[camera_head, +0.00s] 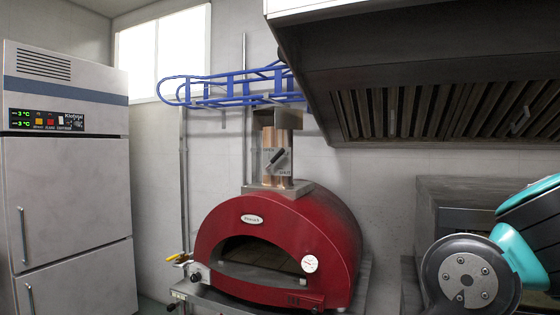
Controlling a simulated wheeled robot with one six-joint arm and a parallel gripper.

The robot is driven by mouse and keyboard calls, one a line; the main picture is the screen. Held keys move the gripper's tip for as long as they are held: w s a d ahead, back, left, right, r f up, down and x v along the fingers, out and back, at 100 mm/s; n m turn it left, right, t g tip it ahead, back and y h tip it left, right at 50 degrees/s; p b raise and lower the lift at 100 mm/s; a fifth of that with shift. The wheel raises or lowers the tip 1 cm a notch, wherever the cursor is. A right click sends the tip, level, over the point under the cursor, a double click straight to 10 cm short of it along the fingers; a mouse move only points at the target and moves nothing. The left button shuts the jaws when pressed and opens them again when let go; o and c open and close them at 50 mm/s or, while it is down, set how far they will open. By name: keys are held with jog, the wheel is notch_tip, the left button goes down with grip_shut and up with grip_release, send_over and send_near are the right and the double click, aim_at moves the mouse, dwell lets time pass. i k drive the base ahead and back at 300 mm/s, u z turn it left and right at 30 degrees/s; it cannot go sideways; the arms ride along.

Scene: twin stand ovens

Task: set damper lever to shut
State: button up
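The damper lever (277,157) is a short dark handle on a pale plate on the front of the copper-coloured flue (279,140). The flue rises from the top of a red domed oven (226,222) in the middle of the head view. The lever sits tilted, running from lower left to upper right. Small lettering shows on the plate at its upper left and lower right, too small to read surely. Part of my teal and grey arm shows at the lower right, well apart from the lever. My gripper is out of view.
A dark metal hood (420,75) with slatted filters overhangs the upper right. A steel fridge (68,190) stands at the left. A grey oven (480,192) stands at the right. The space in front of the flue looks clear.

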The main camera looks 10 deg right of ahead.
aim_at(278, 155)
jog(key=u, duration=0.45)
jog(key=i, duration=0.4)
jog(key=u, duration=1.1)
jog(key=i, duration=1.35)
jog(key=z, duration=0.7)
jog(key=i, duration=0.8)
jog(key=z, duration=0.95)
